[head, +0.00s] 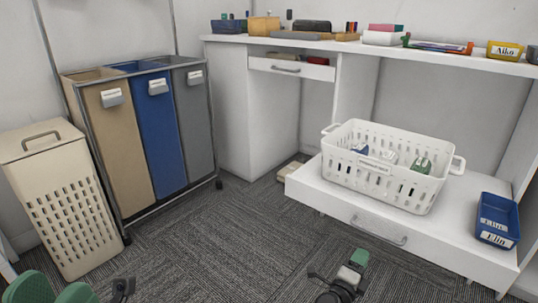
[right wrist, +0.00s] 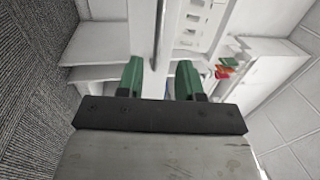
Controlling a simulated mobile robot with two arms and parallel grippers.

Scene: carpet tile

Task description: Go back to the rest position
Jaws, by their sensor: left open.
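My left gripper (head: 54,291) is at the bottom left edge of the head view. Its two green fingers are apart, with no object visible between them, and its lower part is cut off. My right gripper (head: 357,262) is low at the bottom middle of the head view, over the carpet in front of the white drawer unit. In the right wrist view its green fingers (right wrist: 160,82) are apart, and I see no object held between them.
A white basket (head: 345,186) with several items stands on the low white drawer unit (head: 315,190), beside a blue bin (head: 497,218). A beige hamper (head: 70,205) and a three-part sorter (head: 152,135) stand left. Carpet (head: 215,245) is clear between them. A cluttered desk (head: 370,48) runs behind.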

